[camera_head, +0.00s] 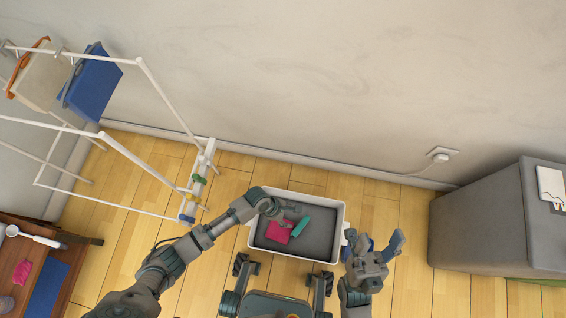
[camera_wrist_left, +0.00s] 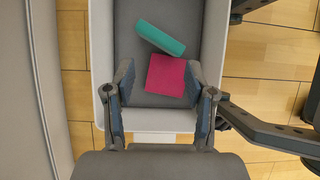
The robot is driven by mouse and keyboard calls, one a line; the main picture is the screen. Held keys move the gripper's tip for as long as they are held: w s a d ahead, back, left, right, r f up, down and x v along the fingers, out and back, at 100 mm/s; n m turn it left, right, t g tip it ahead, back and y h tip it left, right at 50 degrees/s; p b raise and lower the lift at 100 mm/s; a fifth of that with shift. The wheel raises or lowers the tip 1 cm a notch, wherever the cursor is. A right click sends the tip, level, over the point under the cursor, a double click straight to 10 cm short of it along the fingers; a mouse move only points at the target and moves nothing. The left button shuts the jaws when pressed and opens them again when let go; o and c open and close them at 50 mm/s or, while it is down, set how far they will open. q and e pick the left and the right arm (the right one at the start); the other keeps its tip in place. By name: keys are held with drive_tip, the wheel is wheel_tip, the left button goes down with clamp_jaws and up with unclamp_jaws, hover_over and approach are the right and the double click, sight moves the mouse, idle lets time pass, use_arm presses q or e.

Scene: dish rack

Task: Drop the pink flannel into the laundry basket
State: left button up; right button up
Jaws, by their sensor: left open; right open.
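A flat pink cloth (camera_head: 278,232), likely the flannel, lies in a white-rimmed bin (camera_head: 341,222) with a grey inside. It also shows in the left wrist view (camera_wrist_left: 166,75). A teal piece (camera_head: 300,226) lies beside it, also seen in the wrist view (camera_wrist_left: 160,38). My left gripper (camera_head: 277,208) is open over the bin. In the wrist view its fingertips (camera_wrist_left: 158,78) are on either side of the pink cloth, with nothing clamped. My right gripper (camera_head: 379,246) is open and empty, right of the bin. I cannot tell for sure whether this bin is the laundry basket.
A wooden table (camera_head: 68,255) at lower left carries another pink item (camera_head: 32,272). A grey cabinet (camera_head: 480,225) stands right.

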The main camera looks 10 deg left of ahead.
use_arm(q)
drive_tip(key=v, duration=0.5)
drive_tip(key=shift+a+r, duration=0.1)
drive_tip(key=shift+r, duration=0.3)
